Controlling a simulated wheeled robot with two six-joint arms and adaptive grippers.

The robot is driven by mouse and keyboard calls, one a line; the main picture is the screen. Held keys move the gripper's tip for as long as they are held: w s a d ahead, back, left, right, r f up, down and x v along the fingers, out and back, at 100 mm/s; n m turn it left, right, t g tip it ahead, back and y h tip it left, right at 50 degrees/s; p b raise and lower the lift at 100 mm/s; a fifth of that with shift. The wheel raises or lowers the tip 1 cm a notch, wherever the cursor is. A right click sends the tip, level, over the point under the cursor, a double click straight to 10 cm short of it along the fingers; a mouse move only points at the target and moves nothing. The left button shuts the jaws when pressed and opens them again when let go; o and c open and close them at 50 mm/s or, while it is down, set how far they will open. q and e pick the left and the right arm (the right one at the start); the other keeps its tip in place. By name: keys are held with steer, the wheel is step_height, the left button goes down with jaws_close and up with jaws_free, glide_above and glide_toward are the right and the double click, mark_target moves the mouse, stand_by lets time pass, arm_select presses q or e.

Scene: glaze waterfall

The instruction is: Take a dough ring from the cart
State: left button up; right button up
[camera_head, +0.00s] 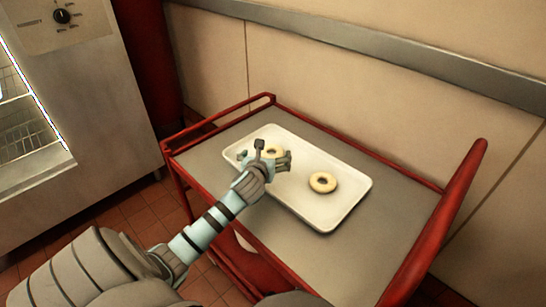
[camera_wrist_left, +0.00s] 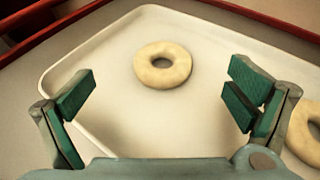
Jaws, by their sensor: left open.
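Two pale dough rings lie flat on a white tray (camera_head: 328,214) on the cart (camera_head: 365,240). The far-left dough ring (camera_head: 274,151) is partly hidden by my left gripper (camera_head: 266,161) in the head view. In the left wrist view this dough ring (camera_wrist_left: 162,64) lies ahead of and between the open fingers of my left gripper (camera_wrist_left: 163,97), not touched by them. The other dough ring (camera_head: 323,182) lies to the right on the tray; it is partly behind the right finger in the left wrist view (camera_wrist_left: 305,133). My right gripper does not show.
The cart has a grey top and red rails (camera_head: 440,235). A wall with a grey bumper strip (camera_head: 400,62) stands behind it. A metal appliance with a dial (camera_head: 62,16) is at the left. The tray's near right part is clear.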

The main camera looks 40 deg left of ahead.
mark_target(270, 154)
arm_select(q)
steer(key=w+f+b, duration=0.1)
steer(key=w+a+f+b, duration=0.1)
steer(key=w, duration=0.1)
steer(key=w+a+f+b, duration=0.1)
steer(key=shift+w+f, duration=0.2)
steer(key=shift+f, duration=0.15)
steer(key=shift+w+a+b, duration=0.25)
steer(key=shift+w+b, duration=0.1)
steer(key=shift+r, duration=0.1)
steer(key=c, duration=1.3)
arm_select(e)
steer(key=f, duration=0.1)
steer(key=w+d+f, duration=0.2)
steer(key=shift+w+f, duration=0.2)
steer(key=shift+f, duration=0.2)
